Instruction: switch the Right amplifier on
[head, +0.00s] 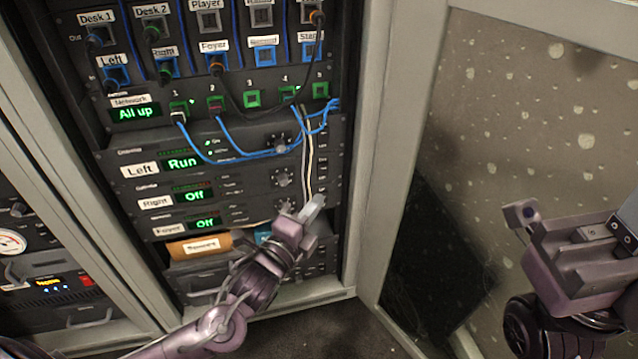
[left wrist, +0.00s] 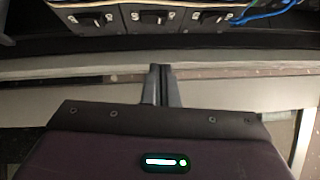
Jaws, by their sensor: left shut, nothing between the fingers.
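The Right amplifier (head: 195,197) is the middle one of three labelled units in the rack. Its green display reads Off. A round knob (head: 284,205) sits toward its right end, beside hanging cables. My left gripper (head: 312,207) is in front of the lower right part of the rack, near the right ends of the Right and Foyer units. Its fingers show shut and empty in the left wrist view (left wrist: 161,86). I cannot tell whether they touch a panel. The left arm hides part of the lower rack. My right gripper (head: 570,235) is at the far right, away from the rack; its fingers are unclear.
The Left amplifier (head: 182,164) above reads Run; the Foyer amplifier (head: 203,223) below reads Off. Blue cables (head: 235,155) and pale cables (head: 307,160) hang across the rack front. A pale cabinet frame (head: 385,150) stands to the right.

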